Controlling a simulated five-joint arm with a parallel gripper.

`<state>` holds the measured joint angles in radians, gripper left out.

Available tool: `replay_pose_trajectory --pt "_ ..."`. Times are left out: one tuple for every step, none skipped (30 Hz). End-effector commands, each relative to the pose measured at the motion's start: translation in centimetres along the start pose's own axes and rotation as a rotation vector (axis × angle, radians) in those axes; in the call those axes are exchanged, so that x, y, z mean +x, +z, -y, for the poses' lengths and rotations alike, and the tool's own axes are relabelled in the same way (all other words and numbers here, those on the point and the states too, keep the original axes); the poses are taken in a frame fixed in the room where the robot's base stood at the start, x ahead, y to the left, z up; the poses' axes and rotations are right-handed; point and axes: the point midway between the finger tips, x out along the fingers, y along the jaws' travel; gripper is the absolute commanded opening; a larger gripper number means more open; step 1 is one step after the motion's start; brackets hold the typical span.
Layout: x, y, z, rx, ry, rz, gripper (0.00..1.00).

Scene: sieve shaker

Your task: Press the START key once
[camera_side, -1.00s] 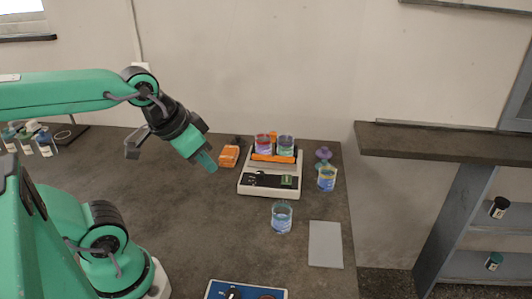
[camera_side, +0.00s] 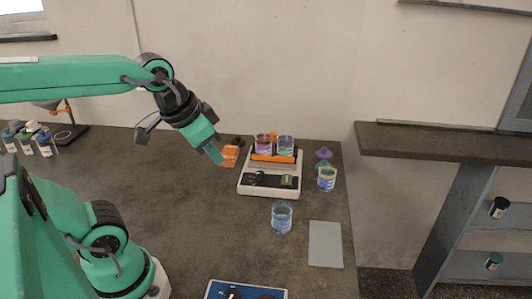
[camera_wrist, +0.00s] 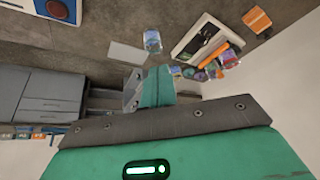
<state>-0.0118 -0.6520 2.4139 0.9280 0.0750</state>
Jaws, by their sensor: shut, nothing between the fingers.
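The shaker (camera_side: 249,190) stands on the bench right of my gripper, a white body with a black front panel. The panel carries a dark knob at its left and a small green patch (camera_side: 287,181) at its right; lettering is too small to read, so I cannot tell which part is the START key. The shaker also shows in the wrist view (camera_wrist: 181,50). My gripper (camera_side: 216,155) is shut and empty, tilted down, held above the bench to the left of the shaker and apart from it. Its closed fingers show in the wrist view (camera_wrist: 157,84).
Jars sit in an orange holder (camera_side: 274,158) on the shaker. An orange block (camera_side: 230,156) lies left of it. A beaker (camera_side: 282,217) stands in front, a yellow-rimmed one (camera_side: 327,179) at right. A grey pad (camera_side: 325,245) and a blue box (camera_side: 222,289) lie nearer.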

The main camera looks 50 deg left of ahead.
Motion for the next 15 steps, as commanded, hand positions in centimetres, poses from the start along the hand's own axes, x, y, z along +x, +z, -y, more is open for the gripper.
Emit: replay_pose_trajectory --pt "0.1 -0.6 0.1 0.013 -0.001 0.012 0.0" --pt "0.1 -1.0 0.2 0.024 -0.001 0.018 0.0" --pt "0.1 -1.5 0.3 0.038 -0.001 0.028 0.0" --pt "0.1 -1.9 0.4 0.05 -0.001 0.035 0.0" --pt "0.2 -2.4 0.5 0.062 0.0 0.043 0.0" --pt "0.3 -2.9 0.6 0.078 0.0 0.052 0.0" --pt "0.3 -3.4 0.7 0.089 0.001 0.059 0.0" --pt "0.4 -3.8 0.8 0.101 0.001 0.067 0.0" --pt "0.5 -4.3 0.9 0.117 0.002 0.076 0.0" --pt "0.6 -4.7 1.1 0.128 0.003 0.084 0.0" --pt "0.7 -5.1 1.2 0.14 0.004 0.091 0.0" --pt "0.9 -5.7 1.3 0.156 0.005 0.101 0.0" --pt "1.1 -6.1 1.4 0.167 0.006 0.108 0.0" --pt "1.2 -6.5 1.5 0.179 0.008 0.115 0.0" --pt "1.4 -7.0 1.7 0.195 0.01 0.125 0.0"
